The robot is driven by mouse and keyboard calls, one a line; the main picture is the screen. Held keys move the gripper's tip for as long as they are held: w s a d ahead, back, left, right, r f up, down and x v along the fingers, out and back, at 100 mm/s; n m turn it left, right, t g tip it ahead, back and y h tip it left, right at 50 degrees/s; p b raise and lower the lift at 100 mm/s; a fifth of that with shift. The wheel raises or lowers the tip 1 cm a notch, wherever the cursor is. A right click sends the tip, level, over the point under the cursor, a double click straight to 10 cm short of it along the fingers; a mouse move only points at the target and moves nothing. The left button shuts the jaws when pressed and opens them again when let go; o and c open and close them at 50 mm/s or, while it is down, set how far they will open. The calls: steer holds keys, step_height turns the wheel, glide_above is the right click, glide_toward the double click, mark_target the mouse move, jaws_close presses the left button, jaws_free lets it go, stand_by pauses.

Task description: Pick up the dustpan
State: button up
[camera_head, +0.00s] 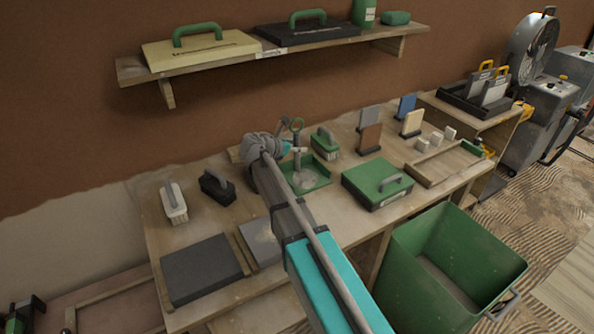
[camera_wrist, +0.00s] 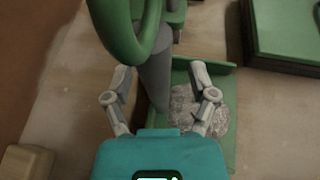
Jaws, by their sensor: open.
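The dustpan (camera_head: 321,166) is a green pan with an upright grey handle and a green loop on top. It stands on the wooden bench with a grey, crumbly heap in it. My gripper (camera_head: 297,149) is at the handle, above the pan. In the wrist view, my gripper (camera_wrist: 160,82) is open, with one finger on each side of the grey handle (camera_wrist: 153,72). I cannot tell whether either finger touches it. The green loop covers the upper left there, and the teal gripper body hides the near part of the pan.
A green-handled brush (camera_head: 325,143) stands just behind the dustpan, and a green case (camera_head: 378,184) lies to its right. Two brushes, one pale (camera_head: 174,204) and one black (camera_head: 217,187), stand at left. A shelf (camera_head: 290,55) hangs above. A green bin (camera_head: 450,262) stands in front.

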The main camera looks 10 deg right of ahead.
steer(key=shift+c, duration=0.2)
stand_by(0.3)
jaws_close()
